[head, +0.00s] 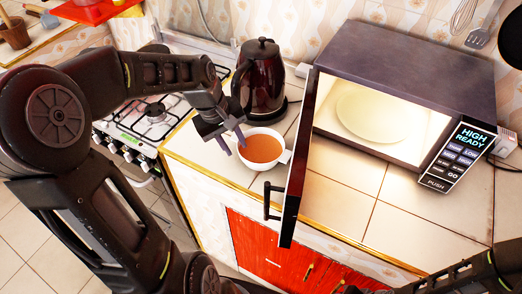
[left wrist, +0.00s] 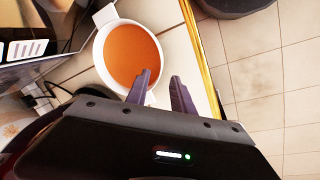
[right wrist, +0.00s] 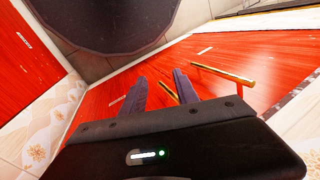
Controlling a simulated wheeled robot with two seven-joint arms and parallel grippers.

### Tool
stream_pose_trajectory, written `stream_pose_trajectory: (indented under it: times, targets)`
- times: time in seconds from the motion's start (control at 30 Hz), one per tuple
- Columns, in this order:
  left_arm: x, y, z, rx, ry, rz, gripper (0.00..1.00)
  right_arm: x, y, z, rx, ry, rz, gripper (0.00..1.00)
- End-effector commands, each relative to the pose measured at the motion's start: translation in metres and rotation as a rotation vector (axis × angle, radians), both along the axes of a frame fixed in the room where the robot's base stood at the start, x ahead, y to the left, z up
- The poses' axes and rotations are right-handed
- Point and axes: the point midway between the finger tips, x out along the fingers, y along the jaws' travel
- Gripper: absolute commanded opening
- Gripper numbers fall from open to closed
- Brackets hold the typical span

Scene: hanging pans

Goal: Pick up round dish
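A round white dish (head: 262,149) filled with orange soup stands on the tiled counter, left of the open microwave door. It has small side handles and also shows in the left wrist view (left wrist: 103,58). My left gripper (head: 234,146) is open at the dish's left rim. In the left wrist view, one fingertip overlaps the dish and the other lies outside it, with the rim between them; I cannot tell whether they touch it. My right gripper (right wrist: 158,84) is open and empty in front of the red cabinet doors (right wrist: 150,70).
The microwave (head: 400,80) stands open with a pale round plate (head: 376,115) inside. Its door (head: 300,165) juts forward right of the dish. A dark kettle (head: 260,80) stands behind the dish, and a gas stove (head: 150,120) is to the left. The counter's front right is clear.

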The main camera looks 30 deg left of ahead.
Motion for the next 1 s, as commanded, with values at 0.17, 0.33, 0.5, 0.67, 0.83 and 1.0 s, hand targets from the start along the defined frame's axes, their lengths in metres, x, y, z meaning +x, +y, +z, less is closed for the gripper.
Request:
stream_pose_trajectory:
  times: [0.17, 0.33, 0.5, 0.67, 0.83, 1.0]
  targets:
    - [0.000, 0.000, 0.000, 0.000, 0.000, 0.000, 0.29, 0.000, 0.000, 0.000, 0.000, 0.000, 0.000, 0.36]
    - [0.003, -0.004, -0.013, -0.002, 0.004, -0.001, 0.29, -0.001, 0.000, 0.006, -0.001, 0.001, -0.001, 0.36]
    - [0.008, -0.010, -0.038, -0.002, 0.004, -0.001, 0.29, -0.001, -0.001, 0.010, -0.002, 0.004, -0.001, 0.36]
    - [0.011, -0.011, -0.050, -0.001, 0.000, -0.001, 0.29, -0.002, -0.001, 0.010, -0.003, 0.004, -0.002, 0.36]
    - [0.011, -0.011, -0.050, 0.000, 0.000, -0.001, 0.29, -0.002, -0.001, 0.010, -0.003, 0.004, -0.002, 0.36]
    - [0.011, -0.011, -0.050, 0.000, 0.000, -0.001, 0.29, -0.002, -0.001, 0.010, -0.003, 0.004, -0.002, 0.36]
